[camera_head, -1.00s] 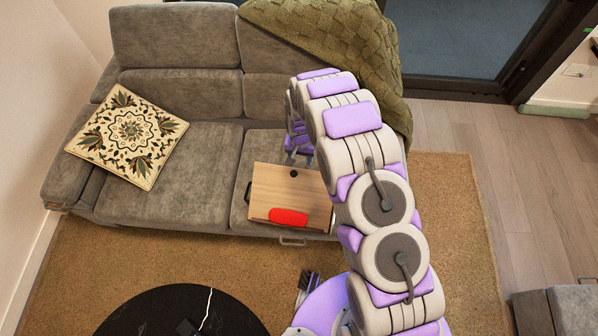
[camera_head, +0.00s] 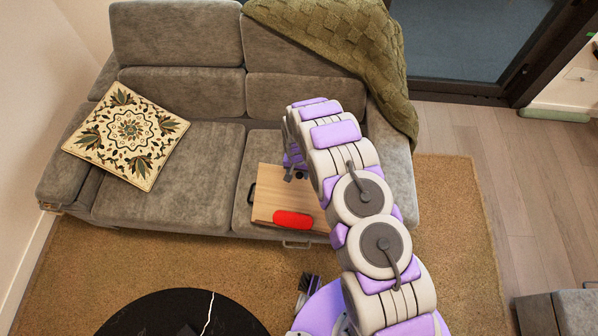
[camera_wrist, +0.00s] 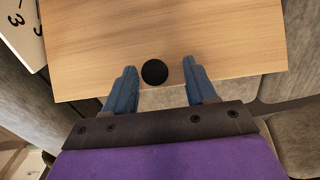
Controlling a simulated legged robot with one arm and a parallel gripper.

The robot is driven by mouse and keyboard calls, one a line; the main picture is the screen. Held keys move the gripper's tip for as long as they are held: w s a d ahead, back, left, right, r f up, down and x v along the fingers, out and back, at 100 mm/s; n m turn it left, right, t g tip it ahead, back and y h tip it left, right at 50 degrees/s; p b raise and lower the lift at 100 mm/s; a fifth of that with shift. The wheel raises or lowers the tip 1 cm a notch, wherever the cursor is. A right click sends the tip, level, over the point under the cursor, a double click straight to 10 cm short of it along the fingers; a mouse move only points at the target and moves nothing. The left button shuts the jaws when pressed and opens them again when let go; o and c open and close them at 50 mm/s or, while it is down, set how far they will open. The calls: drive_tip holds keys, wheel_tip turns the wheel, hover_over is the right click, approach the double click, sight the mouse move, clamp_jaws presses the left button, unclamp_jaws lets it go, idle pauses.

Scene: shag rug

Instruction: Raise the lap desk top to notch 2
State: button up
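The lap desk has a light wooden top (camera_head: 272,192) and rests on the sofa's right seat. It also fills the upper wrist view (camera_wrist: 200,35). A round black knob (camera_wrist: 155,72) sits near the top's edge. My gripper (camera_wrist: 160,67) is open, with its two blue fingers apart on either side of the knob and no contact visible. In the head view my gripper (camera_head: 292,172) is over the far part of the top, and my arm hides the desk's right side.
A red object (camera_head: 292,220) lies on the top's near edge. The sofa (camera_head: 165,190) carries a patterned cushion (camera_head: 127,135) at left and a green blanket (camera_head: 345,40) at right. A round black table (camera_head: 180,312) stands on the tan rug (camera_head: 120,255) in front.

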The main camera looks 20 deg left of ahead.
drive_tip(key=shift+a, duration=0.3)
drive_tip(key=shift+c, duration=0.8)
drive_tip(key=shift+a+f, duration=0.1)
drive_tip(key=shift+c, duration=0.6)
drive_tip(key=shift+s+d+r, duration=0.1)
drive_tip(key=shift+d+r, duration=0.1)
drive_tip(key=shift+d, duration=0.3)
drive_tip(key=shift+d+r, duration=0.15)
drive_tip(key=shift+d, duration=0.3)
drive_tip(key=c, duration=0.5)
clamp_jaws()
drive_tip(key=shift+a, duration=0.5)
drive_tip(key=shift+s+d+r+p, duration=0.15)
drive_tip(key=shift+s+r+p, duration=0.45)
drive_tip(key=shift+s+p, duration=0.1)
drive_tip(key=shift+f, duration=0.1)
drive_tip(key=o, duration=0.8)
unclamp_jaws()
drive_tip(key=shift+d, duration=0.1)
